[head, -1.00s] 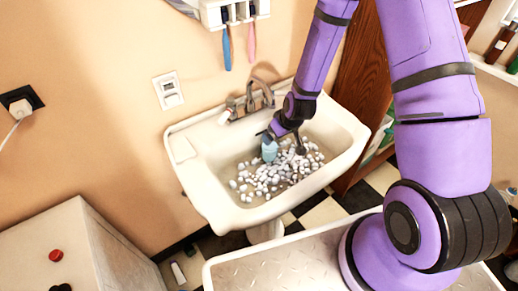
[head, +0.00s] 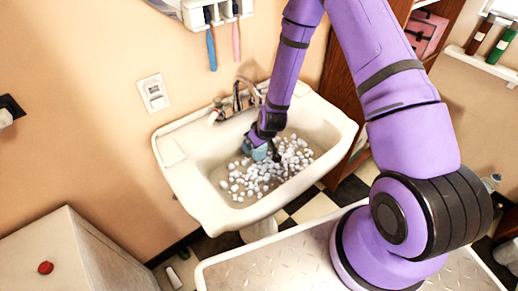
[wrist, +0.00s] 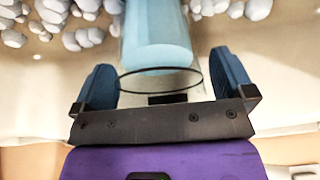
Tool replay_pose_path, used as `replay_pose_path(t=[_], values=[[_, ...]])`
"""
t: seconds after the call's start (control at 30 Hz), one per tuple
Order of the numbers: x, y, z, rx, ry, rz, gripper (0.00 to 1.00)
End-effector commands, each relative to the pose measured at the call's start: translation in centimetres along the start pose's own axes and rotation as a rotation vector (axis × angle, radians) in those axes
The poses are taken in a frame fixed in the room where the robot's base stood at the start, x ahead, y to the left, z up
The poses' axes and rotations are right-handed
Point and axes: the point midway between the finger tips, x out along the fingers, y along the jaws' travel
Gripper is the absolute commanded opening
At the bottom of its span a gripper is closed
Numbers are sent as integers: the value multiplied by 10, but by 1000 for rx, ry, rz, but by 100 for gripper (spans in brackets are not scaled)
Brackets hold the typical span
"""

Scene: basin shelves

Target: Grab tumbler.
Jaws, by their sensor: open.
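The tumbler (wrist: 158,35) is a clear cup with light blue inside and a dark rim line. In the wrist view it lies between the two blue finger pads of my gripper (wrist: 165,85), with its rim close to the dark palm bar. A gap shows between the tumbler and each pad. In the head view the light blue tumbler (head: 259,152) is in the basin (head: 190,195), partly hidden by my gripper (head: 266,143), which is down inside the basin.
Many white pebbles (head: 255,178) cover the basin floor around the tumbler. The faucet (head: 238,98) stands at the basin's back edge. Blue and pink toothbrushes (head: 211,48) hang above. A wooden shelf unit stands to the right of the basin.

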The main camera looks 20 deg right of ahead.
Motion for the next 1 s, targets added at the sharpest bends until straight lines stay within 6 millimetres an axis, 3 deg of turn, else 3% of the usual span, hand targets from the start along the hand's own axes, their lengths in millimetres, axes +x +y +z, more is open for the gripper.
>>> replay_pose_path(t=[0.23, 0.47, 0.57, 1.0], values=[[2, 0, 0, -1, 0, 0, 100], [1, 0, 0, -1, 0, 0, 49], [1, 0, 0, -1, 0, 0, 40], [-3, 0, -2, -2, 1, 0, 40]])
